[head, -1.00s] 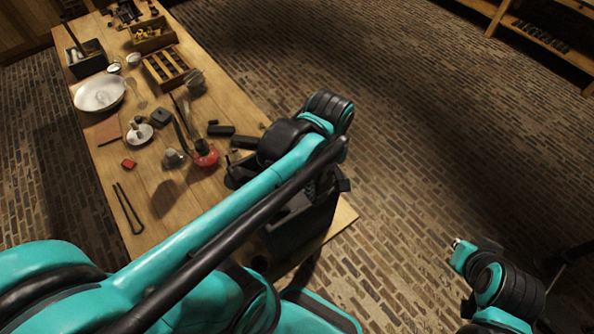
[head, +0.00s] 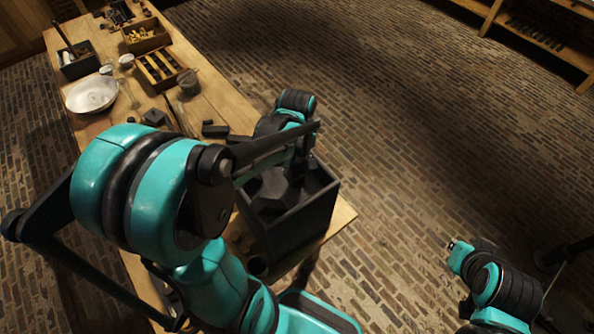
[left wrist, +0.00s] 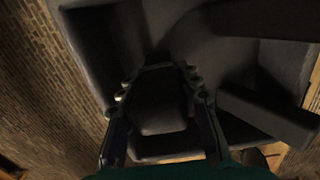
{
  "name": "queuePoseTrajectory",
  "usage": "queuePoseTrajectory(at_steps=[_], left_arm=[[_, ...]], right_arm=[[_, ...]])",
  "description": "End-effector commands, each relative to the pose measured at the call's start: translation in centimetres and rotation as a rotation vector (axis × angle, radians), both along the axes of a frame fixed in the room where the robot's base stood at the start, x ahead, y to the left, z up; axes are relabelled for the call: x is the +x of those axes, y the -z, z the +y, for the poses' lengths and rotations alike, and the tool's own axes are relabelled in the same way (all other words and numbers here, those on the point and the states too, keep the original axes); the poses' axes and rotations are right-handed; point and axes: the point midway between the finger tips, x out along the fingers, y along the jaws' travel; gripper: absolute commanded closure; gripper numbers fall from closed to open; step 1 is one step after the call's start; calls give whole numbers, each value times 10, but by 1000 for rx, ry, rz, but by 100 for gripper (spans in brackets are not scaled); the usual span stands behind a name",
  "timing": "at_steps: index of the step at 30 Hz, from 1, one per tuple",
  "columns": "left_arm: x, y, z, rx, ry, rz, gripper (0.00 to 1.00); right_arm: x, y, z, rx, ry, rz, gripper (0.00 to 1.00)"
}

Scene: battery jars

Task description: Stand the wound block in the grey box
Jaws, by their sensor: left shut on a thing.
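The grey box (head: 305,222), dark and open-topped, stands at the near right corner of the table. My left gripper (left wrist: 160,78) reaches down from above into its opening. In the left wrist view its two fingers are shut on a dark block (left wrist: 162,108), which I take to be the wound block. The box wall (left wrist: 85,45) surrounds it there. The block's windings cannot be made out, and whether it touches the box floor is unclear. In the head view the arm partly hides the gripper and block.
A white dish (head: 92,94), a compartment tray (head: 160,68), a tray of yellow pieces (head: 146,36) and a dark open box (head: 80,62) stand on the far table (head: 215,88). A dark bar (left wrist: 265,115) lies close right of my fingers. My arm hides the table's middle.

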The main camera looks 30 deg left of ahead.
Motion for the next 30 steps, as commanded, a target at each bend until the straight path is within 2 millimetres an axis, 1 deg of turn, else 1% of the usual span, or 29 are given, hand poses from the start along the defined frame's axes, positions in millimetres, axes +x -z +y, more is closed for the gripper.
queuePoseTrajectory(at_steps=[7, 11, 12, 13, 14, 24, 26, 29, 30], left_arm=[[0, 0, 0, 0, 0, 0, 100], [0, 5, 0, 0, 0, 0, 100], [0, 4, 0, 0, 0, 0, 58], [0, 4, 0, 0, 0, 0, 50], [0, 4, 0, 0, 0, 0, 46], [0, 1, 0, 0, 0, 0, 46], [0, -4, 0, 0, 0, 0, 46], [0, -19, 0, 0, 0, 0, 46], [0, -28, 0, 0, 0, 0, 46]], right_arm=[[0, 0, 0, 0, 0, 0, 100], [0, 4, 0, 0, 0, 0, 100], [0, 3, 0, 0, 0, 0, 100], [0, 3, 0, 0, 0, 0, 100], [0, 3, 0, 0, 0, 0, 100], [0, 0, 0, 0, 0, 0, 100], [0, -3, 0, 0, 0, 0, 100], [0, -6, 0, 0, 0, 0, 100], [0, -9, 0, 0, 0, 0, 100]])
